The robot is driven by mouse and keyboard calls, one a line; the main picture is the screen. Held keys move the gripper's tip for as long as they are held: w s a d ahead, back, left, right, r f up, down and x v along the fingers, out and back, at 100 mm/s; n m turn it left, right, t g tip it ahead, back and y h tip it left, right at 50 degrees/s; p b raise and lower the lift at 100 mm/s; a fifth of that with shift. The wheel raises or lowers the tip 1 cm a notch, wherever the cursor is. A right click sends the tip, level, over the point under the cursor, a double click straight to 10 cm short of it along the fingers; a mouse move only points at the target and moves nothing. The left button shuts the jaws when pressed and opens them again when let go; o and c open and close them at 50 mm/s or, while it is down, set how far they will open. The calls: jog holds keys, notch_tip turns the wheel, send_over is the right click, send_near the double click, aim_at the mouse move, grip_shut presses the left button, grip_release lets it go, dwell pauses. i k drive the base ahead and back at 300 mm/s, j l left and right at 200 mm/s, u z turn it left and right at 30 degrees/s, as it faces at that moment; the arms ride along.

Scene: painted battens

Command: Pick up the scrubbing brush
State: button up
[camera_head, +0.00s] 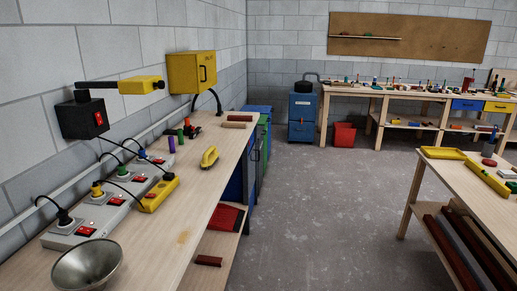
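A yellow object with a raised handle, which looks like the scrubbing brush (209,157), lies on the long wooden workbench (200,205) at the left. It sits near the bench's right edge, about halfway along, with clear wood around it. Its bristles cannot be made out at this size. My gripper is not in view.
Power strips (98,212) with plugs and cables line the wall side of the bench. A metal bowl (88,266) stands at the near end. A wooden table (455,172) stands at right. Grey floor (320,220) lies open between them.

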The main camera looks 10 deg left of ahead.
aim_at(211, 155)
jog(key=i+u, duration=0.1)
jog(key=i, duration=0.45)
jog(key=i+l+u, duration=0.15)
jog(key=i, duration=0.4)
jog(key=i+l+u, duration=0.1)
jog(key=i, duration=0.5)
jog(key=i+l+u, duration=0.1)
jog(key=i+u, duration=0.15)
jog(key=u, duration=0.2)
jog(key=i+l+u, duration=0.15)
jog(key=u, duration=0.35)
jog(key=i+l+u, duration=0.45)
jog(key=l+u, duration=0.2)
jog(key=u, duration=0.3)
jog(key=i+l+u, duration=0.15)
jog(key=u, duration=0.35)
jog(key=i+l+u, duration=0.1)
jog(key=u, duration=0.4)
jog(key=l+u, duration=0.3)
jog(key=u, duration=0.2)
jog(key=i+l+u, duration=0.1)
jog(key=l+u, duration=0.15)
jog(key=u, duration=0.25)
jog(key=l+u, duration=0.55)
jog(key=i, duration=0.05)
